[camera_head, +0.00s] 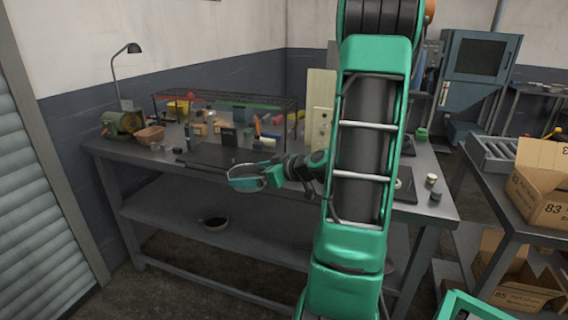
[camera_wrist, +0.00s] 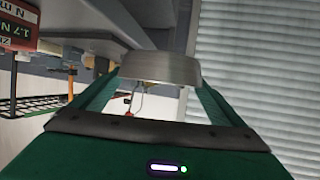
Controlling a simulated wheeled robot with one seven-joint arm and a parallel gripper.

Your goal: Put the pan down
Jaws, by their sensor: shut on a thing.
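My gripper (camera_head: 238,178) reaches to the left in front of the workbench (camera_head: 120,150), around the height of its top. In the wrist view the two green fingers (camera_wrist: 160,84) are shut on a silver metal pan (camera_wrist: 160,68), whose curved side spans the gap between them. In the head view the pan (camera_head: 244,184) shows only as a small grey shape at the fingers, partly hidden by them. I cannot see a handle.
The bench top carries a dark flat plate (camera_head: 215,156), a wire rack (camera_head: 225,103), a lamp (camera_head: 125,62), a green machine (camera_head: 123,123) and several small items. My arm hides part of the bench. Cardboard boxes (camera_head: 540,190) stand at right. Much of the lower shelf is bare.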

